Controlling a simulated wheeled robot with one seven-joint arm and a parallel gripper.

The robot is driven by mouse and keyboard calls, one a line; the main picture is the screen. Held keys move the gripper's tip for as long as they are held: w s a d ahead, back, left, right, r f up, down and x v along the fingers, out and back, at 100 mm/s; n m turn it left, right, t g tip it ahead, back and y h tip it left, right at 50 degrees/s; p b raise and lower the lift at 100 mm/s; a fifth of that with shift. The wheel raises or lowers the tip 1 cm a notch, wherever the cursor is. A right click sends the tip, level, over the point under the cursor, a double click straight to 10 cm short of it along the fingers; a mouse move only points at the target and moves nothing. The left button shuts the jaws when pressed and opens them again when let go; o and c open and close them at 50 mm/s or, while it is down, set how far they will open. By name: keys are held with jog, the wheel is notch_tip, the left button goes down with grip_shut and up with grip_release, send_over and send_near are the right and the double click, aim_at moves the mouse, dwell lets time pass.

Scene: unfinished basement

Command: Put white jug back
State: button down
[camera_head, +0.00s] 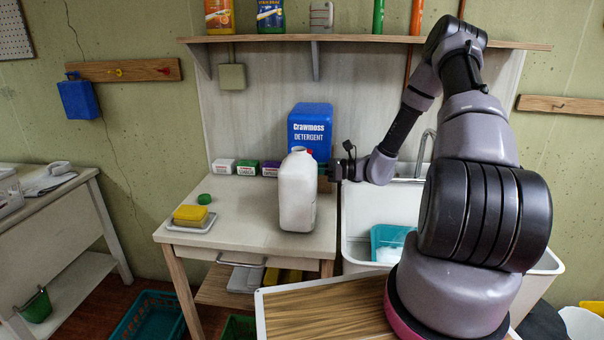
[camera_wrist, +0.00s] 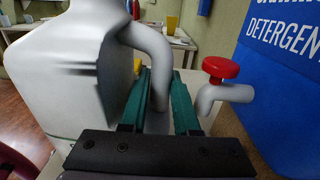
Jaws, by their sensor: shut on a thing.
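The white jug (camera_head: 297,195) is upright at the front right of the small wooden table (camera_head: 232,238) in the head view. Whether its base touches the tabletop is hard to tell. In the wrist view, the jug's body (camera_wrist: 60,75) fills the left side, and its curved handle (camera_wrist: 150,60) runs down between the green fingers of my gripper (camera_wrist: 158,100). My gripper is shut on the handle. In the head view my gripper (camera_head: 332,170) reaches the jug from the right, with its fingers mostly hidden.
A blue detergent container (camera_head: 310,130) with a red-handled tap (camera_wrist: 222,68) stands close behind the jug. Small boxes (camera_head: 247,167) line the table's back. A yellow sponge (camera_head: 190,214) lies on a dish at left. A white sink (camera_head: 357,225) adjoins at right. The table's middle is clear.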

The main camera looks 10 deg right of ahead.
jog(key=shift+f, duration=0.7)
jog(key=c, duration=0.7)
grip_release()
jog(key=shift+o, duration=0.2)
